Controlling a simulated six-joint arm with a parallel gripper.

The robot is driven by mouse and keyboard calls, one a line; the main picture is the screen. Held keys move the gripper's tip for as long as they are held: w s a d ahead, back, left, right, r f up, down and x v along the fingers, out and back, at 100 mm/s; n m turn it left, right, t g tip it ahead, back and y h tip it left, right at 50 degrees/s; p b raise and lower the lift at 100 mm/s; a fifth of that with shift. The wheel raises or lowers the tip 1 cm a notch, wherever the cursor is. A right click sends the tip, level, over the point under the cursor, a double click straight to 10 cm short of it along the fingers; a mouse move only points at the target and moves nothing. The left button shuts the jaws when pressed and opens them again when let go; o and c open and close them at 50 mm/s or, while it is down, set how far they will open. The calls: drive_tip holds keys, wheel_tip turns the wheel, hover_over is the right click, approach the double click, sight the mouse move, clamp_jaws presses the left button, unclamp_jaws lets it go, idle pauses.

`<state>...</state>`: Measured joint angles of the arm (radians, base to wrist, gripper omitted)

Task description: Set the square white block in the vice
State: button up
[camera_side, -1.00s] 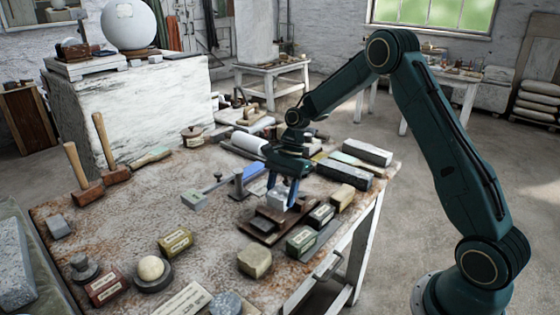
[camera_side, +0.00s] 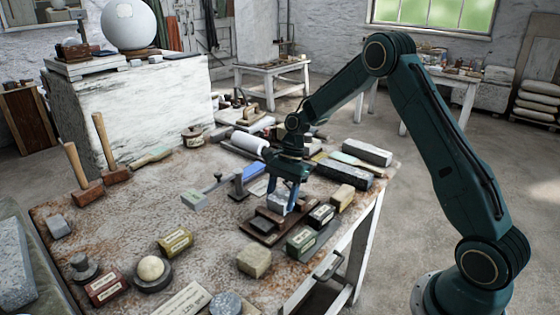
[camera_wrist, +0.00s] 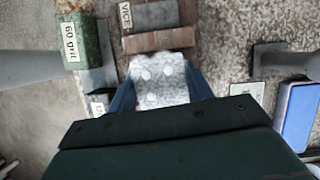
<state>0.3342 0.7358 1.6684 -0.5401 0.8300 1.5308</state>
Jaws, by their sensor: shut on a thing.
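My gripper (camera_side: 282,197) points down over the vice, its blue fingers shut on the square white block (camera_side: 277,203). In the wrist view the block (camera_wrist: 158,78) sits between both fingers, its pale face with a few round spots showing. The vice (camera_side: 262,238) has a dark base and reddish-brown wooden jaws on the table's right side. In the wrist view its brown jaw (camera_wrist: 160,40) lies just beyond the block, near a "VICE" label (camera_wrist: 125,14). The block is low at the jaws; I cannot tell whether it touches them or the base.
A blue-topped block (camera_wrist: 298,113) lies on the other side. A tan block (camera_side: 254,262) is in front. Mallets (camera_side: 88,190) stand far left.

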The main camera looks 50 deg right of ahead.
drive_tip(key=shift+f, duration=1)
idle(0.4)
drive_tip(key=o, duration=1.3)
drive_tip(key=shift+r, duration=0.1)
drive_tip(key=shift+r, duration=1.9)
